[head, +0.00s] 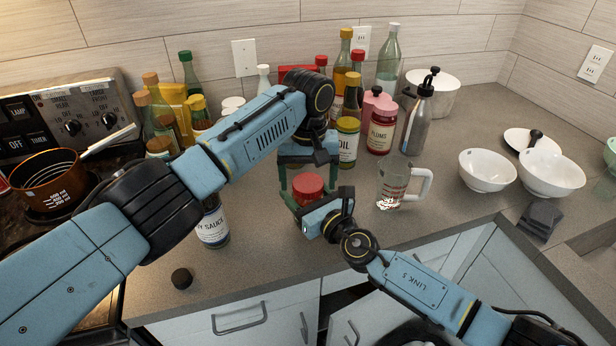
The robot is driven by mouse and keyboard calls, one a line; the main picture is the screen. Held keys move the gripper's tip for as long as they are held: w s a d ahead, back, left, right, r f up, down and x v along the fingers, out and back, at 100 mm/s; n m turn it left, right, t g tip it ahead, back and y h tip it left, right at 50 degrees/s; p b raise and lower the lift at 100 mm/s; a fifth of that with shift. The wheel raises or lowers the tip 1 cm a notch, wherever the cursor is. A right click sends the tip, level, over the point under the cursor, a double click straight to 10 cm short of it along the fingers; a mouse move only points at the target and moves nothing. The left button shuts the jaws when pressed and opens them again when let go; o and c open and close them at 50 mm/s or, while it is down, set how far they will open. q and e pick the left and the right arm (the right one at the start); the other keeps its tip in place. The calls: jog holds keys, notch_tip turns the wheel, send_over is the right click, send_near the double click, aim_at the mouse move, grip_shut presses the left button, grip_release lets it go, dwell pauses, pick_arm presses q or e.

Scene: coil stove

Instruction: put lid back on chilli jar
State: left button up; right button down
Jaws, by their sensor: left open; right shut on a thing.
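A round red lid (308,186) shows in the middle of the head view, above the front part of the counter. My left gripper (307,190) comes down over it, open, with one finger on each side of the lid. My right gripper (318,212) comes in from the lower right, just below the lid, and is shut. It appears to hold the chilli jar, but its body hides the jar and the fingertips. I cannot tell whether the lid sits flat on the jar's rim.
A soy sauce bottle (213,226) stands left of the grippers, a glass measuring cup (393,187) right. A black cap (182,278) lies near the front edge. White bowls (487,170) stand at right.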

pick_arm(q)
jog(key=shift+r, duration=0.1)
jog(key=shift+r, duration=2.15)
jog(key=shift+c, duration=0.4)
jog(key=shift+r+n, duration=1.7)
jog(key=shift+r, duration=0.05)
notch_tip(320, 180, down, 8)
jog(key=shift+f, duration=0.1)
